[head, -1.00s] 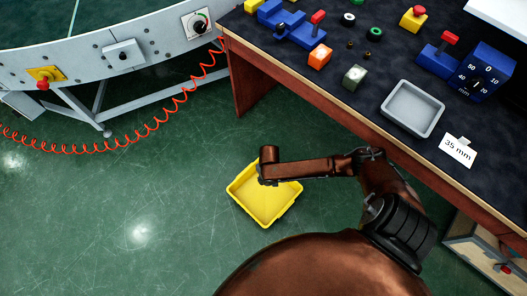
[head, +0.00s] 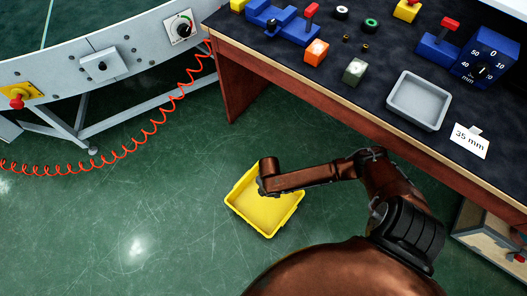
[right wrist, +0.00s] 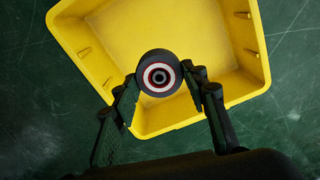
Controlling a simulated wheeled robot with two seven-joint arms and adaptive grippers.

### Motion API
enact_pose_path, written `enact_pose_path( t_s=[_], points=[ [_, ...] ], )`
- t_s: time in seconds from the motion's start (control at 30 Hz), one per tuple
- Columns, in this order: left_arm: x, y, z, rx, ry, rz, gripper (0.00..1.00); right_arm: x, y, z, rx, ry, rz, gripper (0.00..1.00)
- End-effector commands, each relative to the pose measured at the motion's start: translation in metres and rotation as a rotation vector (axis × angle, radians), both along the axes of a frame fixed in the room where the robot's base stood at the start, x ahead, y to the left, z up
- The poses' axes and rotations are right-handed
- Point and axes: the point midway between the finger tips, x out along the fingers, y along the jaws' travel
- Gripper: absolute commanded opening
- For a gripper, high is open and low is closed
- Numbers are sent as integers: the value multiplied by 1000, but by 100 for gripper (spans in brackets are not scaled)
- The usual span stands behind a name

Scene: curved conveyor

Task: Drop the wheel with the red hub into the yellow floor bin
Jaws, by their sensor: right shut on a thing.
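The wheel with the red hub (right wrist: 159,73) is in the right wrist view, a dark tyre with a red and white ring around its centre. My right gripper (right wrist: 160,86) is shut on it, one finger on each side. The yellow floor bin (right wrist: 100,65) lies below the wheel in that view, its inside empty where visible. In the head view the bin (head: 268,215) stands on the green floor, and my right arm reaches over it. The wheel and my right fingertips are hidden behind my arm there. My left gripper is not in view.
The dark workbench (head: 300,75) edge runs along the upper right, with a grey tray (head: 419,100) and a 35 mm card (head: 470,140). A curved conveyor (head: 90,60) with a hanging red coiled cable (head: 150,128) is at upper left. Open floor surrounds the bin's left side.

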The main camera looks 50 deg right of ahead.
Motion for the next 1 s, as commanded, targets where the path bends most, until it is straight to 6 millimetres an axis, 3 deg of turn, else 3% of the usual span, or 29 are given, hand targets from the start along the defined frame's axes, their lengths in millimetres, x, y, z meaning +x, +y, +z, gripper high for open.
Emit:
enact_pose_path(
  t_s=[0.37, 0.4, 0.67, 1.0],
  points=[
    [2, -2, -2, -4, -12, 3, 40, 1, 0, -1, 0, -2, 0, 15],
    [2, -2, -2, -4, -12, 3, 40, 1, 0, -1, 0, -2, 0, 43],
    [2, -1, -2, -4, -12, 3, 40, 0, 0, -1, 0, -1, 0, 61],
    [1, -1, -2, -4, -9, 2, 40, 0, 0, 4, 0, -1, 1, 61]
  ],
)
